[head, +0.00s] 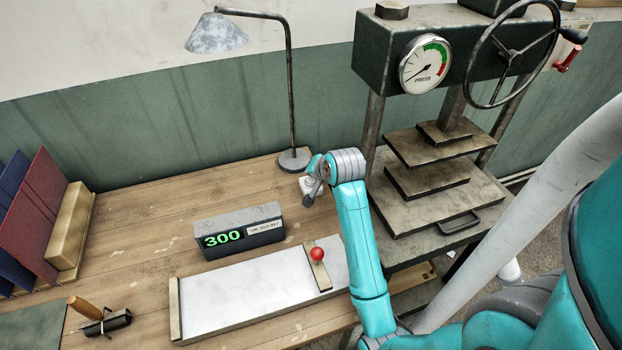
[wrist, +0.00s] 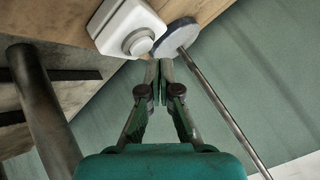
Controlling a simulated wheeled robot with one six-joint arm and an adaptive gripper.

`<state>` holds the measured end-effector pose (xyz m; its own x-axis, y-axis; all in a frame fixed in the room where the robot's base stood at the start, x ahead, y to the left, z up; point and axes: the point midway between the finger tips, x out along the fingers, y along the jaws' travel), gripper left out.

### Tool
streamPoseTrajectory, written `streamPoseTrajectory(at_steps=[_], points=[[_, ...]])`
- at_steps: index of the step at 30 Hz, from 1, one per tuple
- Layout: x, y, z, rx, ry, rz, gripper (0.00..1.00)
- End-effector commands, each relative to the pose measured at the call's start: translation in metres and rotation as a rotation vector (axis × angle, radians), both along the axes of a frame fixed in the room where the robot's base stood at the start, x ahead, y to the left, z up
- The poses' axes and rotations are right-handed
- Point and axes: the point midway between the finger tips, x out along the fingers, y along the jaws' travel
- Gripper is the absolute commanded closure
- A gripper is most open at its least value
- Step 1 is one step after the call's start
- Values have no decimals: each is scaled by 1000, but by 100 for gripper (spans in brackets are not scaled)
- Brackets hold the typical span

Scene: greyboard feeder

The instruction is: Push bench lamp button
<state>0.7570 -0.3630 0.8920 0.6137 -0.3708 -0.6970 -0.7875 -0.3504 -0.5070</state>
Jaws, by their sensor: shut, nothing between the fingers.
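The bench lamp (head: 290,100) has a grey conical shade, a thin dark post and a round base (head: 294,160) at the back of the bench. A small white box with a round button (wrist: 139,44) shows at the top of the wrist view, next to the lamp's disc base (wrist: 175,35). In the head view the white box (head: 307,184) is partly hidden behind my wrist. My gripper (wrist: 159,65) is shut and empty, its tips just below and right of the button in the wrist view. I cannot tell whether the tips touch anything.
A press with a gauge (head: 425,64) and handwheel stands right of the box. A display reading 300 (head: 240,230) and a pale board with a red knob (head: 316,254) lie in front. A dark press column (wrist: 42,110) shows left in the wrist view.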

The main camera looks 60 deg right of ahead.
Motion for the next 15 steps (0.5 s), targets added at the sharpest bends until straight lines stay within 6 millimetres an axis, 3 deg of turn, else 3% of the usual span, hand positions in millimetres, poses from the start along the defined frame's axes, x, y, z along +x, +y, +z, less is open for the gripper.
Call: streamPoseTrajectory(at_steps=[15], points=[[0, 0, 45, -2, -3, -1, 100]])
